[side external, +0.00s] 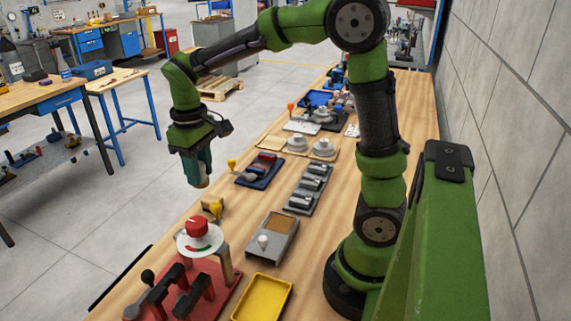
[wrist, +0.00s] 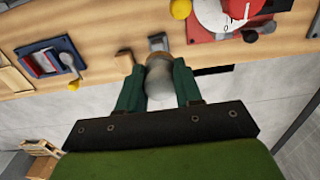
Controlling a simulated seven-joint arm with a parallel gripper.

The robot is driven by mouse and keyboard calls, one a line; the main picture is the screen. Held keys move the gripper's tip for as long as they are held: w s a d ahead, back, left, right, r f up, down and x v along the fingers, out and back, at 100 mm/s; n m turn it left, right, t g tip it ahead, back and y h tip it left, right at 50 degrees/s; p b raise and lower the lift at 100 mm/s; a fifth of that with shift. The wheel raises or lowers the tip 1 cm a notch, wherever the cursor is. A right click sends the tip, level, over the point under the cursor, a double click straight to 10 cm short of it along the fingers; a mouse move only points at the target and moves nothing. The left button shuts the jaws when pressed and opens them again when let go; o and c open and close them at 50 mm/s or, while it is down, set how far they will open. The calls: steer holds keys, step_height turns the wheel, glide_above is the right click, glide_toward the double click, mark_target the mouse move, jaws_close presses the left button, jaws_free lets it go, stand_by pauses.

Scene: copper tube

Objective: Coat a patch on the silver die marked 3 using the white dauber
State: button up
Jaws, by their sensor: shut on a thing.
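My gripper (side external: 197,178) hangs above the bench's left edge, pointing down. It is shut on a grey rounded piece (wrist: 160,85), which shows between the teal fingers in the wrist view; its tan lower end (side external: 200,184) shows in the side view. I cannot tell for sure what this piece is. A white knob (side external: 262,241), which may be the white dauber, stands on a grey tray (side external: 284,248) with a brown pad. A grey rack (side external: 302,202) holds several silver and dark pieces, apart from the gripper. No mark 3 is readable, so I cannot pick out the die.
A red fixture (side external: 222,275) with a red knob and dial stands at the front left. A yellow tray (side external: 262,298) lies beside it. A blue tray (side external: 259,170) with a yellow knob is behind the gripper. Bare wood shows around the rack.

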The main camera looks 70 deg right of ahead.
steer(key=shift+d, duration=0.15)
stand_by(0.3)
steer(key=s+d+f+m, duration=0.2)
steer(key=s+d+m, duration=0.2)
steer(key=s+d, duration=0.3)
steer(key=s+d+f+m, duration=0.2)
steer(key=s+d+m, duration=0.15)
steer(key=d, duration=0.55)
steer(key=shift+m, duration=0.75)
steer(key=shift+s+d+f, duration=0.25)
steer(key=shift+s+f, duration=0.55)
steer(key=shift+f, duration=0.75)
steer(key=shift+s+d+f, duration=0.25)
steer(key=shift+s+f, duration=0.55)
steer(key=shift+f, duration=0.8)
steer(key=shift+s+d+f, duration=0.25)
steer(key=shift+s+f, duration=0.55)
steer(key=shift+f, duration=0.75)
steer(key=shift+d+f, duration=0.55)
steer(key=shift+d, duration=2.6)
steer(key=shift+a, duration=3.2)
step_height(320, 180, up, 8)
